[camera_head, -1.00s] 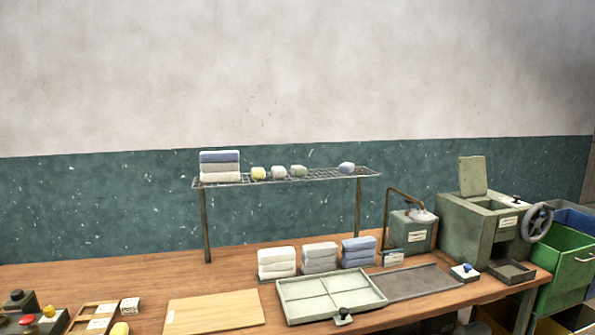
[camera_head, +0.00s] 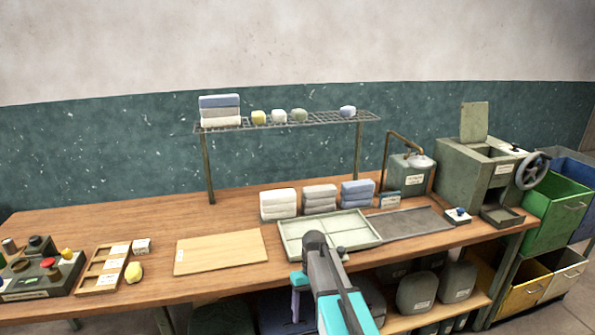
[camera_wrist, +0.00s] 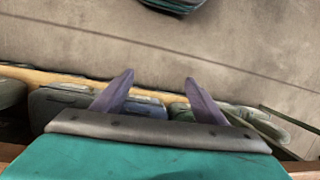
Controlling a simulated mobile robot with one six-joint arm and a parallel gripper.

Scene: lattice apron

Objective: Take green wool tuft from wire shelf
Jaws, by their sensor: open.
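The green wool tuft (camera_head: 299,115) sits on the wire shelf (camera_head: 330,119), to the right of a white tuft (camera_head: 279,116) and a yellow tuft (camera_head: 259,117). In the head view my arm reaches up from the bottom, in front of the table's front edge, well below and in front of the shelf.
Folded cloths (camera_head: 220,111) stand at the shelf's left end. Below the shelf are cloth stacks (camera_head: 319,198), a divided tray (camera_head: 296,248) and a wooden board (camera_head: 221,251). A green machine with a handwheel (camera_head: 531,170) stands at right.

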